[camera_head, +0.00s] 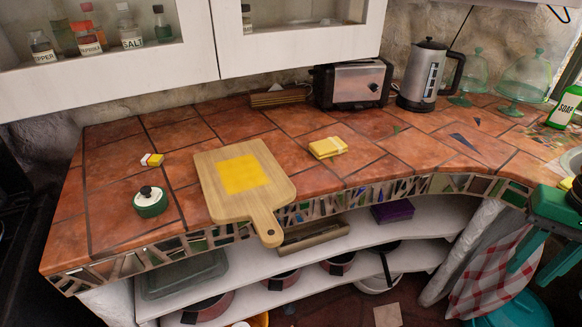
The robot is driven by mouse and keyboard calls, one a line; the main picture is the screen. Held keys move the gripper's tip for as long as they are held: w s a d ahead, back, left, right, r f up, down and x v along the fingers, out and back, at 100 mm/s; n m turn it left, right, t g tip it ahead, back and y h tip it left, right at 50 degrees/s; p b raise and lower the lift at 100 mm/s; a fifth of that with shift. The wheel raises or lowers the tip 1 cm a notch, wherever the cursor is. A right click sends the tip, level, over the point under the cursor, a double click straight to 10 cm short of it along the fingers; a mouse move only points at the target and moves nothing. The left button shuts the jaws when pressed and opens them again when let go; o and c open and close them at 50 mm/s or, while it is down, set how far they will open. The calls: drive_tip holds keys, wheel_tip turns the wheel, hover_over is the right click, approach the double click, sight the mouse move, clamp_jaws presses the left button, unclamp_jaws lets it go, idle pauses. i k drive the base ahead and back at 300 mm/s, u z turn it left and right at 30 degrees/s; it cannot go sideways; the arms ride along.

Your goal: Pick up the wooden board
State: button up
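The wooden board (214,181) is pale, with rounded corners and a short handle (266,226) that has a hole in it. It lies flat on the tiled counter, left of centre, and its handle sticks out over the front edge. A flat yellow square (240,174) shows on the middle of the board; I cannot tell whether it is a separate thing. My gripper is not in view, and nothing is seen holding the board.
On the counter (400,160), a green-and-white lidded pot (151,203) stands left of the board and a yellow block (328,148) lies right. A toaster (350,84) and kettle (424,75) stand behind. White cabinets (110,85) hang above; shelves (400,232) are below.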

sight(242, 181)
drive_tip(key=z, duration=0.15)
drive_tip(key=k, duration=1.7)
drive_tip(key=u, duration=1.05)
drive_tip(key=i, duration=1)
drive_tip(key=z, duration=0.05)
